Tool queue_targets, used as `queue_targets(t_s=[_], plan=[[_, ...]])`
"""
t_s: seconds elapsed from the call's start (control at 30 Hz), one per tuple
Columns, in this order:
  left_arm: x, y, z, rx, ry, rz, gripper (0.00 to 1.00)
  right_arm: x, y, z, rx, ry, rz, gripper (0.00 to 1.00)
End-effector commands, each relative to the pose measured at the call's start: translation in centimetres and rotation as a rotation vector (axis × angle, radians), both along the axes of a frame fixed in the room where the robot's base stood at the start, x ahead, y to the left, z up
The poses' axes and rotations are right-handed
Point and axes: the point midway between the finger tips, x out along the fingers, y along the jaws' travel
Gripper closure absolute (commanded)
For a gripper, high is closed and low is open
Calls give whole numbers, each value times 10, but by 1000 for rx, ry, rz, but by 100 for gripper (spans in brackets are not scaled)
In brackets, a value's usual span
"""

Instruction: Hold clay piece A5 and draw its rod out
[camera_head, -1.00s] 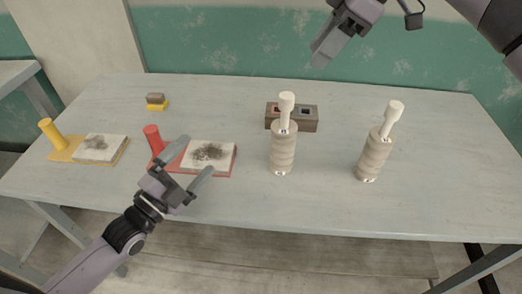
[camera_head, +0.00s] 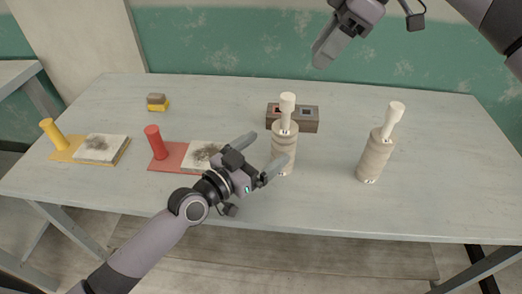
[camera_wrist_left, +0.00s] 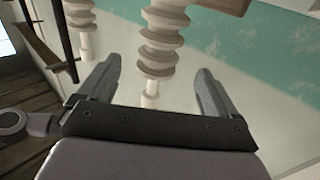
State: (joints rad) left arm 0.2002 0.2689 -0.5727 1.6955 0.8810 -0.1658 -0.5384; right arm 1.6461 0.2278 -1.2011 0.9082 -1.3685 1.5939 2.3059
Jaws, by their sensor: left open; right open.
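I cannot read which is A5. My left gripper (camera_head: 266,152) is open, its fingers reaching toward the middle piece from the left. In the left wrist view that piece (camera_wrist_left: 162,42) shows beyond and between the spread fingers. My right gripper (camera_head: 322,50) is open, high at the back.
A brown box (camera_head: 308,126) with two openings sits behind the middle piece. Left are a red board (camera_head: 165,165) and a yellow board (camera_head: 65,154), each with a post and smudged pad.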

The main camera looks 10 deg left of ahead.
Motion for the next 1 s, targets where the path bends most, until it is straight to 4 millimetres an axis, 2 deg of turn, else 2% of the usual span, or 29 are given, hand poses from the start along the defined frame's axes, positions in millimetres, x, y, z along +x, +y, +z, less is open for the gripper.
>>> queue_targets(t_s=[0.5, 0.97, 1.0], plan=[[45, -39, 0, 0, 1, -4, 7, 0, 0, 0, 0, 0, 0, 57], [53, -45, -1, 1, 2, -3, 7, 0, 0, 0, 0, 0, 0, 57], [53, -45, -1, 1, 2, -3, 14, 0, 0, 0, 0, 0, 0, 57]])
